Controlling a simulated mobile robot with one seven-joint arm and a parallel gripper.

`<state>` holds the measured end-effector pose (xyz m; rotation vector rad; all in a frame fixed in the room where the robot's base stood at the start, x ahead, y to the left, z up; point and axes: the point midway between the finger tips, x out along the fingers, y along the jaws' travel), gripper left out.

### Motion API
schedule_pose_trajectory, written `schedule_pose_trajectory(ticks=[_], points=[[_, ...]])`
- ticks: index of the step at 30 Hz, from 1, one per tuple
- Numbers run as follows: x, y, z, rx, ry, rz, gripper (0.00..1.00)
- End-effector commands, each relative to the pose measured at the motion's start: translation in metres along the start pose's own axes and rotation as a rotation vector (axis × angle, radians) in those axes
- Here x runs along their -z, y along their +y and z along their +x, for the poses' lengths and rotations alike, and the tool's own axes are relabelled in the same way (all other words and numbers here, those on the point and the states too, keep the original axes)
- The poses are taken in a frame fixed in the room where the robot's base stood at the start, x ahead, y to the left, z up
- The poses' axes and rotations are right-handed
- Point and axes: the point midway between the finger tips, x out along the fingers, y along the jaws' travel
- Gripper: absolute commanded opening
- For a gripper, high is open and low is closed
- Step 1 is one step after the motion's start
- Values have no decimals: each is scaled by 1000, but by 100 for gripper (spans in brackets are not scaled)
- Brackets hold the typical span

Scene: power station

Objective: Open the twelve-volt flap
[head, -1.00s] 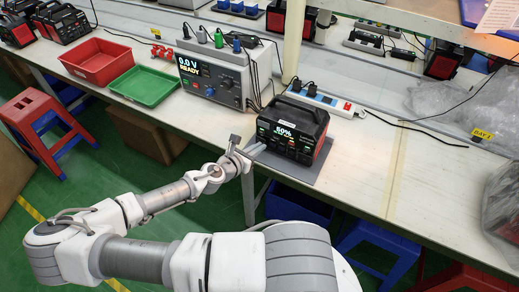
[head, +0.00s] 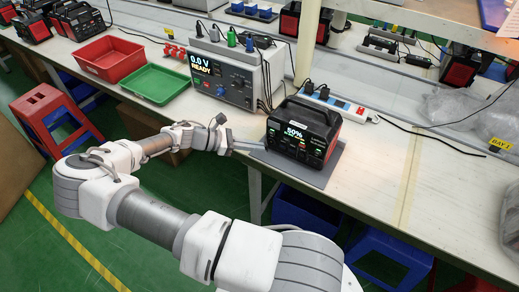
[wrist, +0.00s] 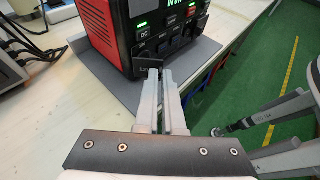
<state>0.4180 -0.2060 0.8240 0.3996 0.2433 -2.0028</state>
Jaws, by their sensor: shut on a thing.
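The power station (head: 301,132) is a black and red box with a carry handle and a lit display reading about 60%. It stands on a grey mat on the bench. In the wrist view its front (wrist: 172,35) shows ports, green lights and a DC label. The twelve-volt flap (wrist: 149,63) is a small dark plate low on that front, standing out at the fingertips. My gripper (wrist: 160,77) is shut on its edge. In the head view my gripper (head: 262,148) reaches the front from the left; the flap is too small to make out there.
The grey mat (head: 325,174) ends near the bench's front edge. A bench supply (head: 232,75) reading 0.0 V stands to the left. A power strip (head: 345,108) lies behind. Red (head: 108,67) and green (head: 155,92) trays sit farther left. The bench to the right is mostly clear.

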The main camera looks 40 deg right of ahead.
Motion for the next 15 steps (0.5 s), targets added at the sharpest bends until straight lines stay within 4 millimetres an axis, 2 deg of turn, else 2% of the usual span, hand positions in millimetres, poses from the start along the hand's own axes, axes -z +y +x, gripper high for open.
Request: schedule_pose_trajectory(ticks=[15], points=[[10, 25, -7, 446, 5, 187, 0]])
